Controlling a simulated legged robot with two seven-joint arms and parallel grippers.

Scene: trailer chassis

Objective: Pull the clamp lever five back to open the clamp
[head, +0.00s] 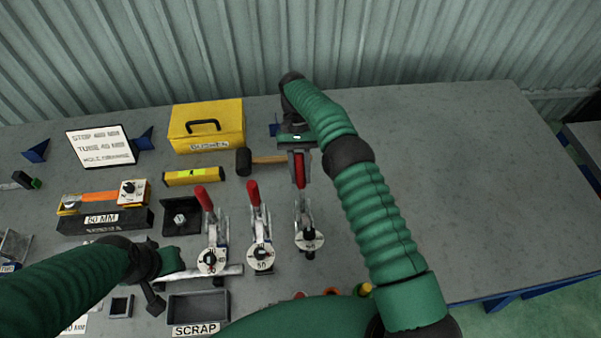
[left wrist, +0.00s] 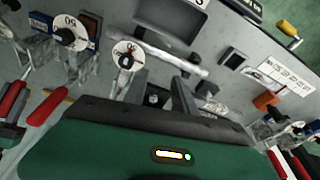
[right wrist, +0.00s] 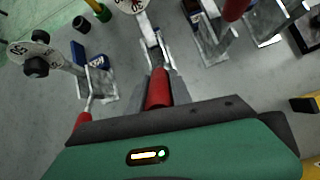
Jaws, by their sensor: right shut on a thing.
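My left gripper (head: 163,280) is open near the left end of a metal bar (left wrist: 172,62).
A mallet (head: 262,160) lies behind the clamps, near my right gripper. A yellow box (head: 207,127), yellow level (head: 193,176) and black angle block (head: 182,216) stand to the left. A scrap tray (head: 198,308) is in front. The bench at right (head: 460,190) is clear.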

